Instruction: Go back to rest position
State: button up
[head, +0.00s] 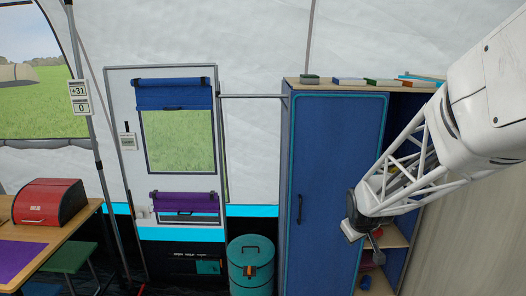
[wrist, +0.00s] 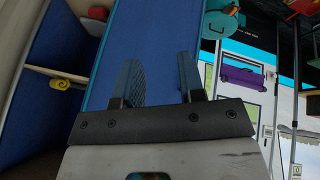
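My gripper (wrist: 158,75) shows in the wrist view with its two dark fingers spread apart and nothing between them. Behind the fingers is the blue cabinet door (wrist: 157,42). In the head view my arm reaches in from the upper right, and my gripper's end lies in front of the blue cabinet (head: 336,185), by its open right side. Its fingertips are hard to make out there.
The cabinet's open part has wooden shelves (head: 392,237); a yellow item (wrist: 61,84) lies on one. Small boxes (head: 348,81) sit on top. A teal bin (head: 251,268) stands left of the cabinet. A table with a red box (head: 49,203) is at far left.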

jog(key=s+a+r+m+g, duration=0.1)
jog(key=s+a+r, duration=0.1)
jog(key=s, duration=0.8)
jog(key=s+a+r+m+g, duration=0.1)
jog(key=s+a+r+m, duration=0.1)
jog(key=s, duration=0.9)
jog(key=s+a+r+m+g+y, duration=0.1)
jog(key=s+a+r, duration=0.3)
jog(key=s, duration=0.6)
jog(key=shift+s+a+r+m, duration=0.15)
jog(key=shift+s+r+m, duration=0.15)
jog(key=shift+r, duration=0.45)
